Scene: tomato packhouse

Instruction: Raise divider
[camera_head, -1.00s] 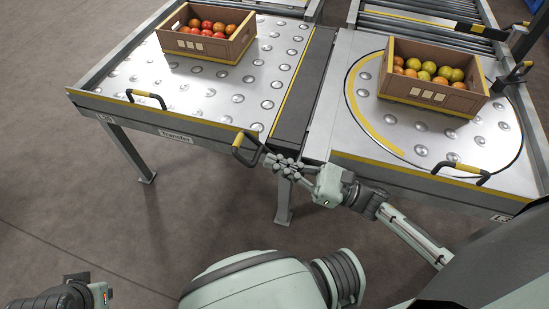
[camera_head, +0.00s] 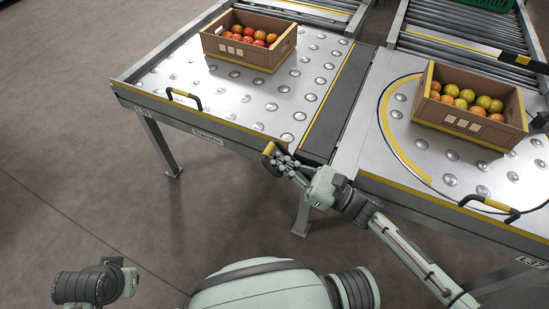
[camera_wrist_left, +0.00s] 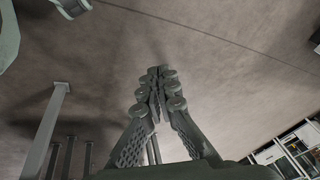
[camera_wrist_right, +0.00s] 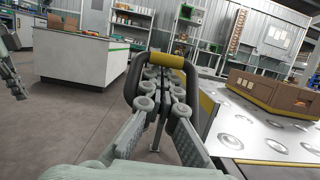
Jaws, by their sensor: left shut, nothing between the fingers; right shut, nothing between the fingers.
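A looped dark handle with a yellow grip (camera_head: 268,150) stands at the front edge by the dark strip (camera_head: 342,105) between the two tables. I cannot tell which part is the divider. My right gripper (camera_head: 285,165) is shut at this handle. In the right wrist view the handle (camera_wrist_right: 166,60) arches over and around the shut fingers (camera_wrist_right: 164,80). Its yellow grip is above the fingertips, and I cannot tell whether they touch it. My left gripper (camera_wrist_left: 158,78) is shut and empty above bare floor; its fingers are not clear in the head view.
A crate of red tomatoes (camera_head: 235,60) stands on the left ball table (camera_head: 215,105). A crate of yellow-green and orange tomatoes (camera_head: 455,118) stands on the round turntable (camera_head: 400,130). Dark handles stick out at the front left (camera_head: 186,98) and front right (camera_head: 490,205). Floor at left is clear.

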